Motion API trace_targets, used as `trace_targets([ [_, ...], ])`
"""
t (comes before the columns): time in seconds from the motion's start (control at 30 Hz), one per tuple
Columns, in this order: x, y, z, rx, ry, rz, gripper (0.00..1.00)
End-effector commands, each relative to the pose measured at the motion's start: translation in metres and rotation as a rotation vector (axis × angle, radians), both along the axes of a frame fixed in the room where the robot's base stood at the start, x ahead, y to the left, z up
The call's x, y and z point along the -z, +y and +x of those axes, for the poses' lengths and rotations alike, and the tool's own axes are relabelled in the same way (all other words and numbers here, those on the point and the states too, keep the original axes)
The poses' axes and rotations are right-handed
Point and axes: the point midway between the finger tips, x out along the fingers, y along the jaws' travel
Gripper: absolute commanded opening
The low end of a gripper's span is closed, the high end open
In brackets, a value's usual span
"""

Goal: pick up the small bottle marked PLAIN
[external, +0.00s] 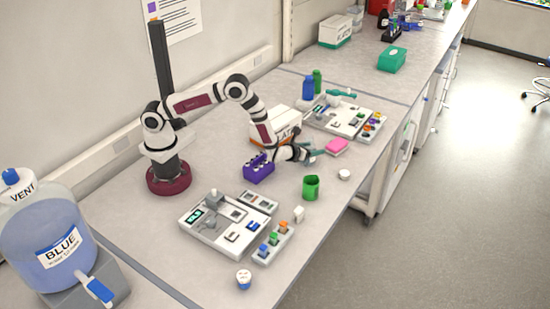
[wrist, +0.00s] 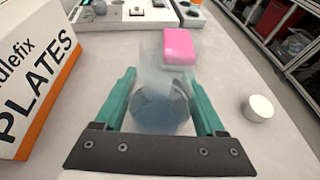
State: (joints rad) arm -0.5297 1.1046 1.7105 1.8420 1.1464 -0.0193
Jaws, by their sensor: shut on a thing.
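My gripper (wrist: 161,80) has its two teal fingers closed on either side of a small translucent bottle (wrist: 160,105). The bottle looks clear above, with a blue-grey round part nearer the palm. No marking on it is readable, so I cannot tell whether it says PLAIN. In the external view my gripper (external: 312,152) is low over the bench, right of the white PLATES box (external: 276,122); the held bottle is too small to make out there. I cannot tell whether it touches the bench.
A pink block (external: 336,146) lies just beyond my gripper. A white round cap (external: 344,174) and a green cup (external: 311,187) stand toward the front edge. A purple rack (external: 258,169) is to the left. Instrument trays lie on both sides.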

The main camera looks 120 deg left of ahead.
Motion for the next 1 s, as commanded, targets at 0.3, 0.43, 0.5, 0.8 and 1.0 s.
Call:
trace_targets([
  [0.3, -0.001, 0.0, 0.0, 0.0, 0.0, 0.001, 0.05],
  [0.43, -0.004, 0.0, 0.0, 0.0, -0.001, 0.001, 0.05],
  [0.5, -0.009, 0.0, 0.0, 0.0, -0.003, 0.002, 0.05],
  [0.8, -0.04, 0.0, 0.0, -0.001, -0.003, 0.002, 0.05],
  [1.0, -0.053, -0.02, 0.006, 0.002, -0.001, 0.001, 0.05],
])
